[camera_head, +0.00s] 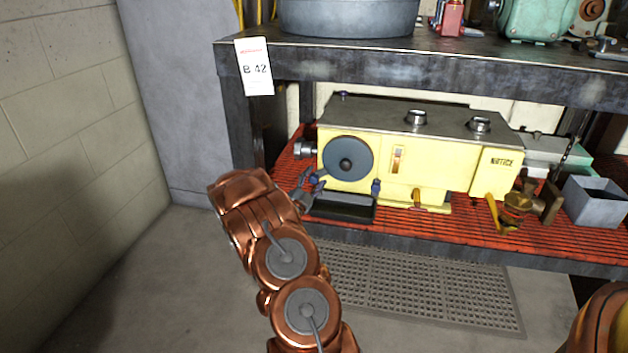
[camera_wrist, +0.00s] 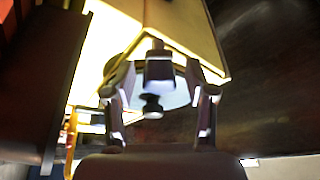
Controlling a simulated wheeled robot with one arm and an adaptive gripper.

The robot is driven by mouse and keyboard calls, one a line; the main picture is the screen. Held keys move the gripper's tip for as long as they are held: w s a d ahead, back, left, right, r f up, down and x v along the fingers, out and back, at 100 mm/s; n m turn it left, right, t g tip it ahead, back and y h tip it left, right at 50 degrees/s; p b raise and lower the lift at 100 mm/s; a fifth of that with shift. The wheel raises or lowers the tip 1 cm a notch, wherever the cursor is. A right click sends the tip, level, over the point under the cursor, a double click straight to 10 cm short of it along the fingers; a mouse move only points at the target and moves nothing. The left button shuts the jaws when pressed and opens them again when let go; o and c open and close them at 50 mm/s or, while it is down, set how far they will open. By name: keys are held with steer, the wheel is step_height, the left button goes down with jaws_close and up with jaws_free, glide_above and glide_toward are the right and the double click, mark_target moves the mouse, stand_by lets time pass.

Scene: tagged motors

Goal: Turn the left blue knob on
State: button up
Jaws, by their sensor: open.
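The yellow machine (camera_head: 455,165) stands on the lower shelf, with a round dark grey disc on its front. The left blue knob (camera_head: 319,177) is low at the machine's left front, partly hidden by my gripper (camera_head: 311,187). In the wrist view my gripper (camera_wrist: 160,80) is open, with one finger on each side of a dark bluish knob (camera_wrist: 158,68). Whether the fingers touch it I cannot tell. Another blue knob (camera_head: 376,187) sits further right on the machine's front, below the disc.
A dark tray (camera_head: 342,208) lies just below the knobs. The red slatted shelf (camera_head: 460,222) also holds a brass valve (camera_head: 520,200) and a grey bin (camera_head: 596,199) at the right. The upper shelf edge (camera_head: 420,80) is above. A shelf leg stands at the left.

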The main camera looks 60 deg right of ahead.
steer(key=shift+a, duration=0.1)
steer(key=v, duration=1.1)
steer(key=shift+a, duration=0.4)
steer(key=shift+f, duration=0.15)
